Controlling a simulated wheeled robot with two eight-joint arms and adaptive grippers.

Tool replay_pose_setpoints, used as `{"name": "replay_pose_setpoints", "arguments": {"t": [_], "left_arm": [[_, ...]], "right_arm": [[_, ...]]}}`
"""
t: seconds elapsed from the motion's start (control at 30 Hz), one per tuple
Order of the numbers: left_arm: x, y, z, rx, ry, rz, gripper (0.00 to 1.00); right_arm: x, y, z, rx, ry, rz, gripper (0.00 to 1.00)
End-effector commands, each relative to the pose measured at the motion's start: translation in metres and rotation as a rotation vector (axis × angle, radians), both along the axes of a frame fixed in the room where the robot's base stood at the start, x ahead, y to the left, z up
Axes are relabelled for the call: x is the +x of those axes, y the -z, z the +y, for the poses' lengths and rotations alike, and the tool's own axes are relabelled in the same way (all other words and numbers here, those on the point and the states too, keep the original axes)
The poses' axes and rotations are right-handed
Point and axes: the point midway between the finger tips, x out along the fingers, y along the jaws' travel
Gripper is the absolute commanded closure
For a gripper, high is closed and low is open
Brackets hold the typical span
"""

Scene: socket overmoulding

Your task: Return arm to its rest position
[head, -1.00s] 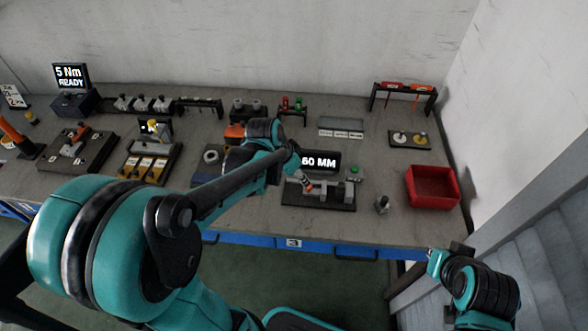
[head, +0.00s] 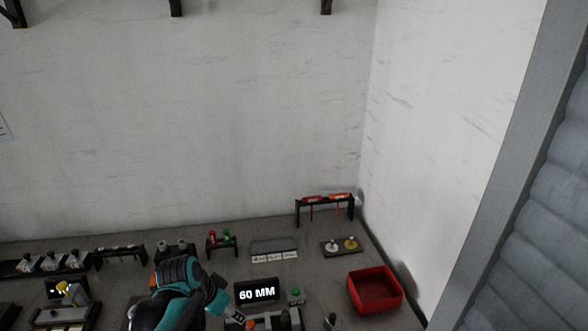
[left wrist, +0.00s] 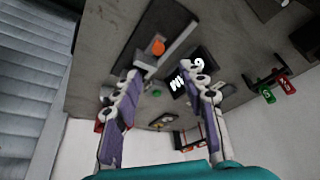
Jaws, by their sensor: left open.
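My left arm (head: 180,290) comes in at the bottom of the head view, teal and black. Its gripper (head: 238,317) is small there, beside the lower left of the 60 MM display (head: 257,291). In the left wrist view my left gripper (left wrist: 163,72) has its two purple-and-white fingers spread wide, with nothing held between them. The measuring fixture (head: 275,321) with an orange part lies just below the display, cut off by the frame's bottom edge. My right arm is out of the head view.
A red bin (head: 375,290) stands at the bench's right side. A rack with red and orange tools (head: 325,207), a plate with two round pieces (head: 342,246) and a labelled tray (head: 274,250) stand behind. Walls close the back and right.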

Motion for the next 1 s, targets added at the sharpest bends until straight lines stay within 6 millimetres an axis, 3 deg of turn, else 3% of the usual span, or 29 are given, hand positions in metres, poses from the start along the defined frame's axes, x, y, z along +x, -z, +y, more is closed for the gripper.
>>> {"name": "replay_pose_setpoints", "arguments": {"t": [0.27,0.5,0.67,1.0], "left_arm": [[-0.059,-0.024,-0.02,0.005,-0.229,-0.081,0.58],[-0.102,-0.028,-0.027,-0.034,-0.417,-0.182,0.58],[-0.112,-0.027,-0.028,-0.055,-0.47,-0.216,0.58],[-0.113,-0.027,-0.028,-0.06,-0.48,-0.221,0.58]], "right_arm": [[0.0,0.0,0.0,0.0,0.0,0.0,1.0],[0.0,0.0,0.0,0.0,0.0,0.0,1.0],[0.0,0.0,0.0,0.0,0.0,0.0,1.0],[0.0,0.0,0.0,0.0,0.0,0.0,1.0]]}}
